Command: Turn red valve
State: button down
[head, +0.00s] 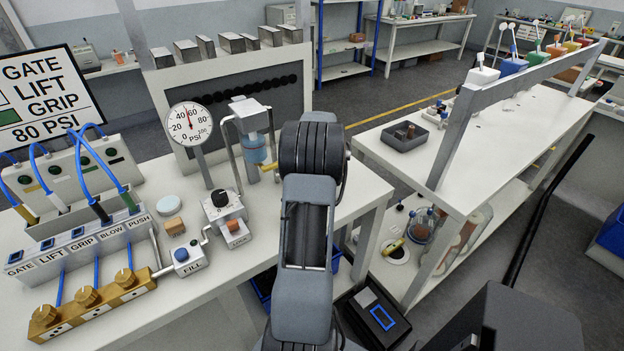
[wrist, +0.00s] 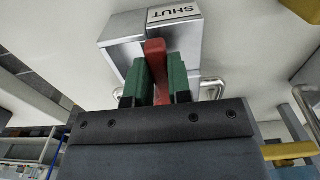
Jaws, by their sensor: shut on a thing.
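In the wrist view, the red valve handle (wrist: 156,50) projects from a grey-white block (wrist: 195,42) with a label reading SHUT on its face. My gripper (wrist: 154,78) is shut on this red handle, with a green pad on each side of it. The handle's lower part is hidden between the pads and behind the dark gripper body. Metal pipes run out from both sides of the block. In the head view, my arm stands in the middle, and I cannot make out my gripper or the red handle there.
In the head view, a pressure gauge (head: 190,123) and a filter with a blue bowl (head: 253,148) stand left of my arm. A black knob box (head: 222,204) and FILL unit (head: 187,256) sit nearer. A bench with a dark tray (head: 404,137) is on the right.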

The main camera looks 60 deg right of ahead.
dwell(0.5)
jog(key=c, duration=1)
grip_release()
jog(key=shift+c, duration=0.2)
jog(key=shift+r, duration=0.1)
notch_tip(320, 180, up, 14)
